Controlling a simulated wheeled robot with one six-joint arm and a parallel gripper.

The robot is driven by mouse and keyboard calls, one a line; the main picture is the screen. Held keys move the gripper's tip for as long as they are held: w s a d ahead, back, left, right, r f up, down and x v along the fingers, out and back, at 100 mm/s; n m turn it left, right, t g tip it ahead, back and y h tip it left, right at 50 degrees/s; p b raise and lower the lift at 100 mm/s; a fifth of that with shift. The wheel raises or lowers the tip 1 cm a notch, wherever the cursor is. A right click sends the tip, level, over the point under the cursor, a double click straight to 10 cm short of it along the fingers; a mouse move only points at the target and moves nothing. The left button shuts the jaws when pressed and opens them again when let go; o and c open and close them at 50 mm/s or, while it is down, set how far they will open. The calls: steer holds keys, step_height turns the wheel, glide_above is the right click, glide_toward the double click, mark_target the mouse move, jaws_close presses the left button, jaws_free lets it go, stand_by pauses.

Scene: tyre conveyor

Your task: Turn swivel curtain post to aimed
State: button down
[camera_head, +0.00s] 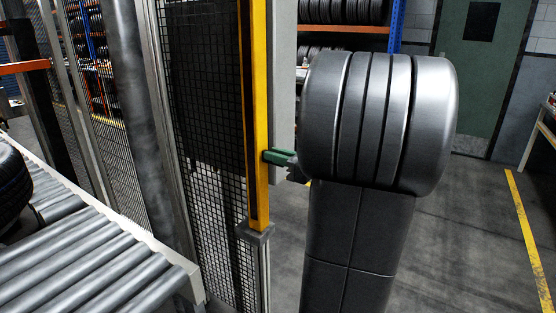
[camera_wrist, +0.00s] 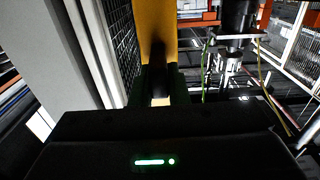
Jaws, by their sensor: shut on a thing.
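The curtain post (camera_head: 260,100) is a tall, upright yellow post with a dark strip along its left side. It stands on a grey bracket (camera_head: 257,233) beside the mesh fence. My gripper (camera_head: 268,156), with green fingers, reaches it from the right at about mid-height and is shut on it. In the wrist view the yellow face of the post (camera_wrist: 155,22) rises straight ahead of my gripper (camera_wrist: 160,88). The exact contact between the fingers and the post is dark there. My own arm hides the area right of the post.
A roller conveyor (camera_head: 85,250) runs at the lower left, with a black tyre (camera_head: 12,180) at its edge. A black mesh fence (camera_head: 205,120) stands just left of the post. A tyre rack (camera_head: 345,12) and a green door (camera_head: 483,80) are behind. Floor at right is clear.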

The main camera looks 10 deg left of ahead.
steer(key=c, duration=1.4)
jaws_free()
steer(key=shift+d, duration=0.1)
steer(key=b+v, duration=0.2)
steer(key=v, duration=1.1)
steer(key=shift+d, duration=0.3)
steer(key=shift+s+a+r, duration=0.1)
steer(key=shift+a, duration=0.05)
steer(key=p+x, duration=0.2)
steer(key=x, duration=1.1)
steer(key=shift+a, duration=0.3)
steer(key=shift+d, duration=0.1)
